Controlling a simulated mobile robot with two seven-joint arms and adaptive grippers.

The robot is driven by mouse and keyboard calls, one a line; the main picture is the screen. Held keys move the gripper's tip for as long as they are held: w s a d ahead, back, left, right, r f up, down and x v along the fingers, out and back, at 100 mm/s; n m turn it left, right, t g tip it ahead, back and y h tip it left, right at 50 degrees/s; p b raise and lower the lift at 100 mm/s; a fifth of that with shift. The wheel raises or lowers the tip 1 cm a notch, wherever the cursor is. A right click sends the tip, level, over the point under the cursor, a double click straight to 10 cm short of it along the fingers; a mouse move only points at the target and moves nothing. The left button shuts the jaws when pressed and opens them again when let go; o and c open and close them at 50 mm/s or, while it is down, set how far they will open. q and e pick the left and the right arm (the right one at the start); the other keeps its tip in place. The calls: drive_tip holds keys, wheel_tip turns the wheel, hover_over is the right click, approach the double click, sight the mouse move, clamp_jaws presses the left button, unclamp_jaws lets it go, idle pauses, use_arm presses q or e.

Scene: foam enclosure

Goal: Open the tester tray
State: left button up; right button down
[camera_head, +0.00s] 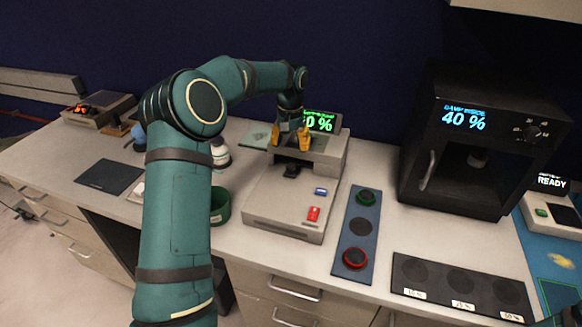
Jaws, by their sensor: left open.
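The tester (268,201) is a beige box on the counter with a raised rear part (331,157). Its front has a blue button (320,191) and a red button (313,214). A green-lit display (322,121) behind it reads a percentage, its first part hidden by my gripper. My left gripper (291,141) has yellow fingers spread apart, pointing down at the tester's rear part. I see nothing between them. A dark recess lies just below the fingers. The tray cannot be made out clearly, and contact with it cannot be told. My right gripper is out of view.
A blue strip (345,238) with green and red round pieces lies right of the tester. A black chamber (420,140) reads 40 %. A dark labelled mat (430,270) lies in front of it. A green cup (220,206) stands at the tester's left, near my left arm.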

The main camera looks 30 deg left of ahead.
sight(291, 165)
use_arm(q)
wheel_tip(291, 165, down, 8)
drive_tip(key=shift+f+b, duration=0.1)
drive_tip(key=shift+b, duration=0.3)
clamp_jaws()
